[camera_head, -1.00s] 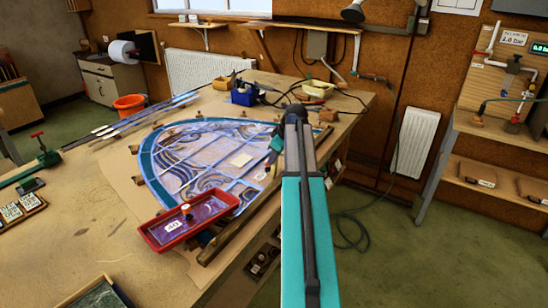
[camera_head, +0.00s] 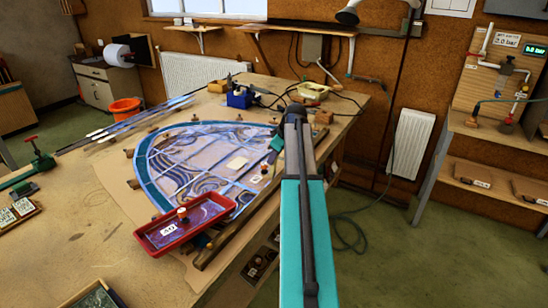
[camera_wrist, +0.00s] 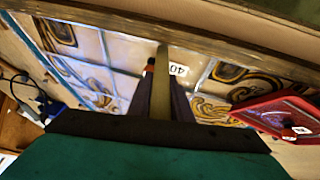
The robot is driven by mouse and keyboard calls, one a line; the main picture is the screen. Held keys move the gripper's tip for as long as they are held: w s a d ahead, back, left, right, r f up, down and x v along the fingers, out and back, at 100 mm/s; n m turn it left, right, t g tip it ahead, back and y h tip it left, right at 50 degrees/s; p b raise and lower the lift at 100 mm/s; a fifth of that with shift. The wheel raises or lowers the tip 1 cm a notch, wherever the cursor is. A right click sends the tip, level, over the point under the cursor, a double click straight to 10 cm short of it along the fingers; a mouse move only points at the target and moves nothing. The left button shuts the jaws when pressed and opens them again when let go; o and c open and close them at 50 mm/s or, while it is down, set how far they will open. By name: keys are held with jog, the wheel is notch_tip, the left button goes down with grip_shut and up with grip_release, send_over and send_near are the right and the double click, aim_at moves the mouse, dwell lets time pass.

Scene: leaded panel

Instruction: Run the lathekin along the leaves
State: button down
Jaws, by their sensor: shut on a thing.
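The leaded panel (camera_head: 205,170) lies on the bench, with a blue-green curved border, pale panes, dark swirls and grey lead lines. It also fills the upper part of the wrist view (camera_wrist: 100,48). My gripper (camera_wrist: 162,105) is shut on the lathekin (camera_wrist: 162,62), a narrow tan strip pointing away over the panel. Whether its tip touches a lead leaf I cannot tell. In the head view my arm runs up the middle to the panel's right side and hides most of the gripper; the lathekin is not distinguishable there.
A red tray (camera_head: 149,246) sits at the panel's near edge; it also shows in the wrist view (camera_wrist: 243,112). A wooden batten (camera_head: 232,240) runs along the near right side. A blue box (camera_head: 240,97) and cables lie behind.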

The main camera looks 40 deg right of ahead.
jog(key=shift+s+d+f, duration=0.15)
jog(key=shift+d, duration=0.35)
jog(key=shift+d, duration=1.1)
jog(key=shift+d, duration=0.1)
jog(key=shift+w+d, duration=0.15)
jog(key=shift+d, duration=0.35)
jog(key=shift+w+d, duration=0.15)
jog(key=shift+d, duration=0.35)
jog(key=shift+w, duration=0.15)
jog(key=shift+w+d+b, duration=0.2)
jog(key=shift+d, duration=0.25)
jog(key=shift+w+d+b, duration=0.15)
jog(key=shift+w+d, duration=0.05)
jog(key=shift+d, duration=0.25)
